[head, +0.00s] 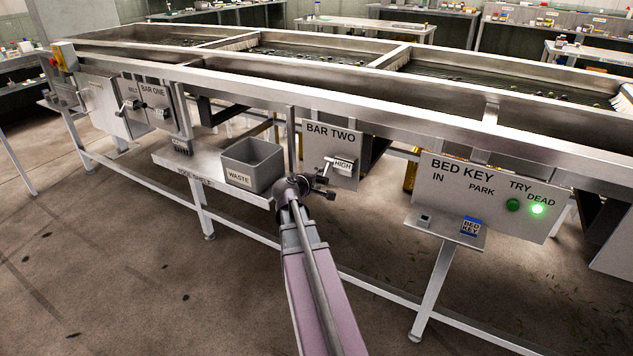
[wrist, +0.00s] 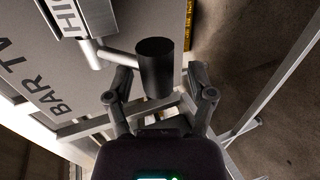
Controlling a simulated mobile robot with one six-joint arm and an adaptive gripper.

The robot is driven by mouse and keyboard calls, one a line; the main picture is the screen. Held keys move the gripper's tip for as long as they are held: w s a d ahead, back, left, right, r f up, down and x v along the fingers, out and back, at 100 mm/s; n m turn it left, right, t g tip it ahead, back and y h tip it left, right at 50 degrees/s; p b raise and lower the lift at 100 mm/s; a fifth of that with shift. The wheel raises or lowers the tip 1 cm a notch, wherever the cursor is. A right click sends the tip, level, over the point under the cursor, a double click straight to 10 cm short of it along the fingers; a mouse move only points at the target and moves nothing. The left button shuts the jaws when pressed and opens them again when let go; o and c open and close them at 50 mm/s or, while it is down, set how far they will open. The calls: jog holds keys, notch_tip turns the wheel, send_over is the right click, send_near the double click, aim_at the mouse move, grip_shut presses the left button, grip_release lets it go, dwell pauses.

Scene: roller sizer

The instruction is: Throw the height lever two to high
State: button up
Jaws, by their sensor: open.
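The BAR TWO panel (head: 318,143) hangs under the machine's front rail, just beyond my gripper (head: 322,187). Its height lever is a metal arm (wrist: 98,53) with a dark round knob (wrist: 155,66). The lever comes out beside a block marked HIGH (head: 342,165), which also shows at the top left of the wrist view (wrist: 70,16). My gripper in the wrist view (wrist: 160,75) is open, with one finger on each side of the knob and gaps visible. In the head view my gripper partly hides the lever.
The grey WASTE bin (head: 253,165) stands on the tool shelf left of my arm. The BED KEY panel (head: 485,195) is to the right, with a green light lit at DEAD and a blue bed key (head: 470,227) on its ledge. A leg and low rail run below.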

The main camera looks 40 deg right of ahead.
jog(key=shift+w, duration=0.15)
jog(key=shift+w+a, duration=0.45)
jog(key=a+f+m+g+y, duration=0.15)
jog(key=a+f+y, duration=0.25)
jog(key=a, duration=0.8)
jog(key=a+f+m+y, duration=0.2)
jog(key=a+f+y, duration=0.25)
jog(key=a, duration=0.85)
jog(key=s+a+f+g+y, duration=0.1)
jog(key=s+a+f+y, duration=0.2)
jog(key=a, duration=0.7)
jog(key=s+a+g+y, duration=0.2)
jog(key=s+a, duration=0.3)
jog(key=a, duration=0.5)
notch_tip(320, 180, up, 27)
jog(key=p, duration=2.7)
jog(key=shift+f+t, duration=0.15)
jog(key=shift+t, duration=0.2)
jog(key=shift+a, duration=0.1)
